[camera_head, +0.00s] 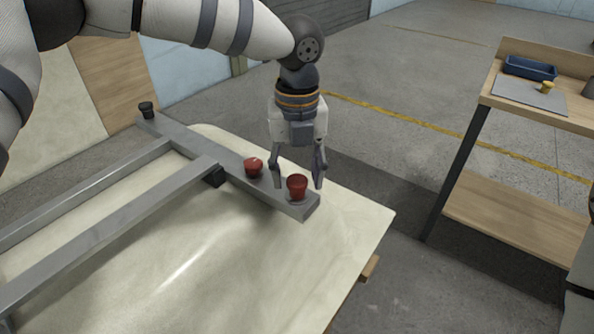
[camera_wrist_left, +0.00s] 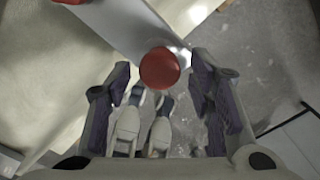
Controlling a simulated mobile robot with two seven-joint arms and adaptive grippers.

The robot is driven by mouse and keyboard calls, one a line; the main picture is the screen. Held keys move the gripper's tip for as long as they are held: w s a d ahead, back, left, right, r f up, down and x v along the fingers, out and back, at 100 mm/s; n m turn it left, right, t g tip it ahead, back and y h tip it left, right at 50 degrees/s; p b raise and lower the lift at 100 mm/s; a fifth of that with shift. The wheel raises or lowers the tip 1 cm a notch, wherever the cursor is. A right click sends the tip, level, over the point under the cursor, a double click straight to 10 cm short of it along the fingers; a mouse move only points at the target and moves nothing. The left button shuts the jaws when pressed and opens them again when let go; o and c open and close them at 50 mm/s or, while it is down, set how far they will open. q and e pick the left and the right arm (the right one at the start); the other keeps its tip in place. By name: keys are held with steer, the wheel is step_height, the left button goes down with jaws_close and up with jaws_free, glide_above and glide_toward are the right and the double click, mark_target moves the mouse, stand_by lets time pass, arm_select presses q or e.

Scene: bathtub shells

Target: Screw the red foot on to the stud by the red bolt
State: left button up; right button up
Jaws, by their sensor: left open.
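The red foot (camera_head: 297,188) stands upright at the near right end of the grey frame bar (camera_head: 230,164). It hides whatever is under it, so I cannot see the stud or how far the foot is on it. The red bolt (camera_head: 253,167) is on the same bar, a little to the left. My left gripper (camera_head: 298,187) points down over the foot, open, with one finger on each side and gaps showing. In the left wrist view the round red top of the foot (camera_wrist_left: 160,68) lies between the spread fingers, and the bolt (camera_wrist_left: 70,1) is cut by the top edge.
The frame lies on a pale bathtub shell (camera_head: 350,221). A black foot (camera_head: 147,109) stands at the bar's far end. A wooden bench (camera_head: 520,215) at the right holds a blue tray (camera_head: 530,68) and a small yellow part (camera_head: 547,87). Floor is clear between.

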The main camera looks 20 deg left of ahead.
arm_select(q)
steer(key=c, duration=1.1)
steer(key=shift+m, duration=0.4)
jaws_close()
steer(key=m, duration=0.5)
steer(key=shift+f, duration=0.15)
steer(key=m, duration=0.5)
steer(key=shift+b, duration=0.35)
steer(key=shift+m, duration=1.2)
steer(key=o, duration=1.3)
jaws_free()
steer(key=shift+c, duration=1)
arm_select(e)
steer(key=shift+s+f, duration=0.45)
steer(key=shift+s, duration=0.05)
